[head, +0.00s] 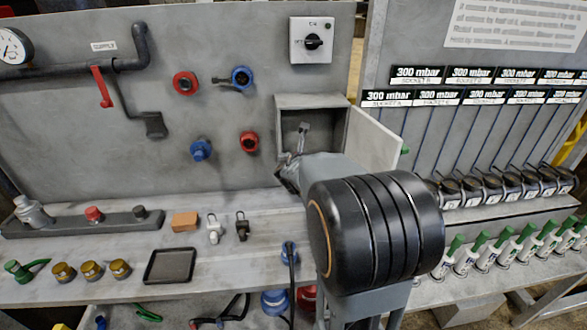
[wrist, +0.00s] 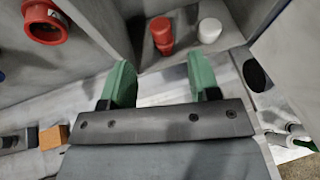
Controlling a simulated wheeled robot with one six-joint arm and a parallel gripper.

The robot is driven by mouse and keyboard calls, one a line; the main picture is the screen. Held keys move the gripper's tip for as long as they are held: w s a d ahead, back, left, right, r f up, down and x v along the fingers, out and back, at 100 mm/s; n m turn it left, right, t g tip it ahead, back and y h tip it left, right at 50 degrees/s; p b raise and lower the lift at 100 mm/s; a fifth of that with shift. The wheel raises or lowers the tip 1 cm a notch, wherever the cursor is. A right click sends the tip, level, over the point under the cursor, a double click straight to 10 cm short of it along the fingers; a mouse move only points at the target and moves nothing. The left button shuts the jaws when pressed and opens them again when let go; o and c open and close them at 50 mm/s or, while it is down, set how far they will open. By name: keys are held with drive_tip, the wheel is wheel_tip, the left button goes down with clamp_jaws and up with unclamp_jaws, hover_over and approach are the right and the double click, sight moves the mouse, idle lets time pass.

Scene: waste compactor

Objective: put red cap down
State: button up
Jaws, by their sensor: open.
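In the wrist view a red cap (wrist: 162,36) stands on the floor of a grey box, beside a white cap (wrist: 210,29). My gripper (wrist: 162,80) is open, with its two green fingers apart and nothing between them. The red cap is just beyond the fingertips, lined up with the gap and apart from both fingers. In the head view the open wall box (head: 310,101) is behind my arm. My arm hides its lower part, and I cannot make out the red cap there.
The box door (head: 376,139) stands open to the right. A red socket (wrist: 45,22) is on the panel left of the box. The bench below holds an orange block (head: 185,221), a dark tray (head: 170,266) and brass fittings (head: 91,270).

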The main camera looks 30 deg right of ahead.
drive_tip(key=s+a+f+m+g+y, duration=0.2)
drive_tip(key=s+a+m+g+y, duration=0.1)
drive_tip(key=s+a+m, duration=0.7)
drive_tip(key=s+a+f+m+g+y, duration=0.3)
drive_tip(key=s+a+m, duration=0.7)
drive_tip(key=m, duration=0.8)
drive_tip(key=shift+s+a+m+g+y, duration=0.3)
drive_tip(key=shift+a+g+y, duration=0.2)
drive_tip(key=shift+a+y, duration=0.5)
drive_tip(key=shift+r, duration=0.1)
